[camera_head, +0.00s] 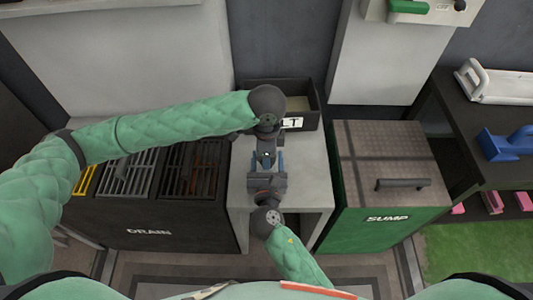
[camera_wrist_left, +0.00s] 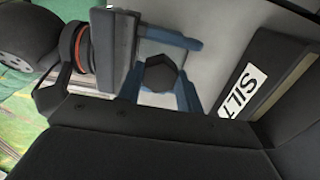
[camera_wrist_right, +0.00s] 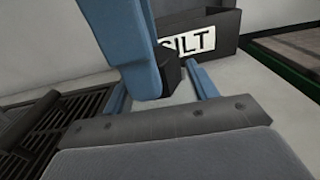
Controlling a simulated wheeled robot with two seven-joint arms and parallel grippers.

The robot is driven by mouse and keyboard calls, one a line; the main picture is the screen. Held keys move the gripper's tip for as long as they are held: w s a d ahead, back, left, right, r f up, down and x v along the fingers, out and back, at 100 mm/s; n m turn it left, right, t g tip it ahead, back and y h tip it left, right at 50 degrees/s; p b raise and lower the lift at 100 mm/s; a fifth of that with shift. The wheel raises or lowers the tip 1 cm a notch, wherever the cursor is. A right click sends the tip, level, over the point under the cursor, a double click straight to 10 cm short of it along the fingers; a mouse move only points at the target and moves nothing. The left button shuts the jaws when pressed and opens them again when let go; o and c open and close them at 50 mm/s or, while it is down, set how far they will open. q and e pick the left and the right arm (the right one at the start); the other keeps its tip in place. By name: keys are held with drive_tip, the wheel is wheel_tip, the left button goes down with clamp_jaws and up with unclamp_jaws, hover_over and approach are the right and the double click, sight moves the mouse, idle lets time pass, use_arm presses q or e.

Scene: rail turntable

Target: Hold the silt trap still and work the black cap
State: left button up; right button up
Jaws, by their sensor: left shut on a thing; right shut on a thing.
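A small black six-sided piece, which looks like the black cap (camera_wrist_left: 160,73), sits between the blue fingers of my left gripper (camera_wrist_left: 163,95) in the left wrist view. In the right wrist view a dark block (camera_wrist_right: 170,77) shows between a large blue finger and the fingers of my right gripper (camera_wrist_right: 161,95). In the head view my left gripper (camera_head: 266,158) comes from behind and my right gripper from the front, meeting nose to nose above the pale bench. Both are shut on this small assembly. The silt trap itself is mostly hidden by the fingers, and its join with the cap cannot be made out.
A dark bin (camera_wrist_right: 227,35) labelled SILT stands at the bench's back. The dark DRAIN unit (camera_head: 150,232) with grates is left; the green SUMP box (camera_head: 385,228) with a handled lid is right. A dark shelf (camera_head: 455,110) with tools stands far right. The pale bench (camera_head: 305,165) has bare room.

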use_arm(q)
drive_tip(key=shift+m, duration=2.3)
drive_tip(key=o, duration=1.2)
drive_tip(key=shift+c, duration=0.2)
wheel_tip(320, 180, up, 12)
drive_tip(key=shift+w, duration=0.1)
